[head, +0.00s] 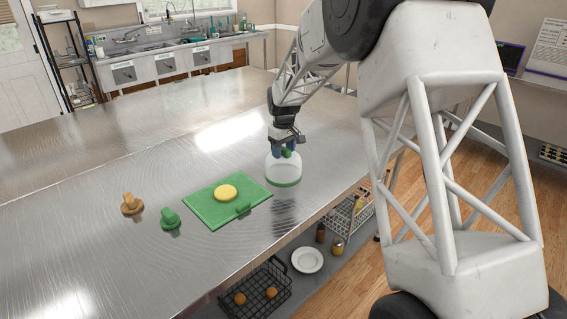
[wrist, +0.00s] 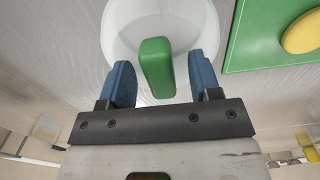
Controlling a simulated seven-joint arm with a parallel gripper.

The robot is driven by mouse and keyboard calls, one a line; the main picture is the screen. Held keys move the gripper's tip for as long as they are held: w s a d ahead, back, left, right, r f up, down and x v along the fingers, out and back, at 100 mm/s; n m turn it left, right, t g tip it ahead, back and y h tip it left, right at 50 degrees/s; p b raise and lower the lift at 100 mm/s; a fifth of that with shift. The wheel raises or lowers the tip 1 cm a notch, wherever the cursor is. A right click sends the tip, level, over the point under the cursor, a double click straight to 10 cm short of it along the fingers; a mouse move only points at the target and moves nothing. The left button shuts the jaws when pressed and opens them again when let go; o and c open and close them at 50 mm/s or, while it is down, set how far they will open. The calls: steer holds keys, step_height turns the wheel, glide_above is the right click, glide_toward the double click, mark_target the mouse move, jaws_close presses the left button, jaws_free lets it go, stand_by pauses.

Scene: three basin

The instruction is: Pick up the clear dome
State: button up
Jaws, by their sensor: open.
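The clear dome (head: 283,167) stands on the metal table, to the right of the green board. It has a green rim and a green handle on top (head: 287,153). In the wrist view the dome (wrist: 120,30) is partly cut off by the top edge, and its green handle (wrist: 157,68) shows between my fingers. My gripper (head: 284,147) is just above the dome, at the handle. In the wrist view my gripper (wrist: 161,78) is open, with one blue finger on each side of the handle and a gap on both sides.
A green board (head: 205,210) with a yellow disc (head: 226,192) lies left of the dome. A green knobbed object (head: 170,218) and an orange-brown one (head: 131,204) stand farther left. The table's front edge is close to the dome. The table behind is clear.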

jaws_close()
steer(key=shift+r, duration=0.15)
stand_by(0.4)
steer(key=shift+r, duration=1.4)
steer(key=shift+s+r, duration=0.2)
steer(key=shift+r, duration=0.1)
steer(key=s+d+r, duration=0.1)
steer(key=s+d, duration=0.2)
steer(key=s, duration=1.2)
steer(key=shift+d+r, duration=0.15)
steer(key=shift+d, duration=0.05)
steer(key=shift+s, duration=0.15)
